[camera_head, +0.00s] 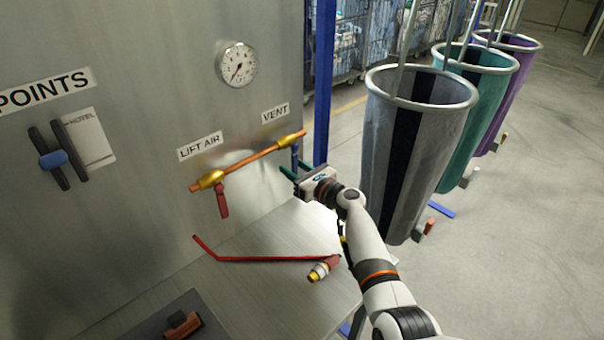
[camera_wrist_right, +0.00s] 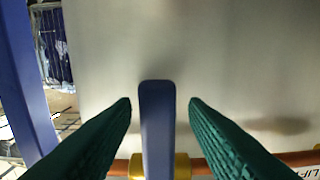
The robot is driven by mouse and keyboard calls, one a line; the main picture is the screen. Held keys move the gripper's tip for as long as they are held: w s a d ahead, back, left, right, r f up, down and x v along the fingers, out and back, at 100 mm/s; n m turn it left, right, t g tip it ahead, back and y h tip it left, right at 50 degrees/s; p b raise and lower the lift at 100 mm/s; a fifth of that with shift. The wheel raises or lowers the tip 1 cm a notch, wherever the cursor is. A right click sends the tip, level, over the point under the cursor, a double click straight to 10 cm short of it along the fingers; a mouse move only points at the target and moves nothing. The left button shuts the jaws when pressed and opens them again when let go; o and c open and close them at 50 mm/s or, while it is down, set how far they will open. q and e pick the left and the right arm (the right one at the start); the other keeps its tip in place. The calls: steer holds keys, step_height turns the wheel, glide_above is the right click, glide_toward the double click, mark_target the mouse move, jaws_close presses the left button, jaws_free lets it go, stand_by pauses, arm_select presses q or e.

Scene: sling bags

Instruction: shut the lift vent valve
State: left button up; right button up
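The vent valve sits at the right end of a copper pipe under the VENT label (camera_head: 275,113). Its blue lever (camera_head: 295,156) hangs down, across the pipe's line. In the right wrist view the blue lever (camera_wrist_right: 158,125) stands between my green fingers, with a gap on each side, in front of its brass valve body (camera_wrist_right: 182,167). My right gripper (camera_head: 294,170) is open around the lever's lower part. The lift air valve (camera_head: 209,180), at the pipe's left end, has a red lever (camera_head: 222,202) hanging down. My left gripper is not in view.
A round gauge (camera_head: 236,64) is on the steel panel above. A red hose (camera_head: 265,259) with a brass-tipped coupling (camera_head: 322,269) lies on the steel shelf (camera_head: 260,300). A blue post (camera_head: 324,80) and a grey sling bag (camera_head: 412,150) stand to the right.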

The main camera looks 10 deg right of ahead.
steer(key=v, duration=1.2)
steer(key=shift+a+f, duration=0.1)
steer(key=shift+a, duration=0.05)
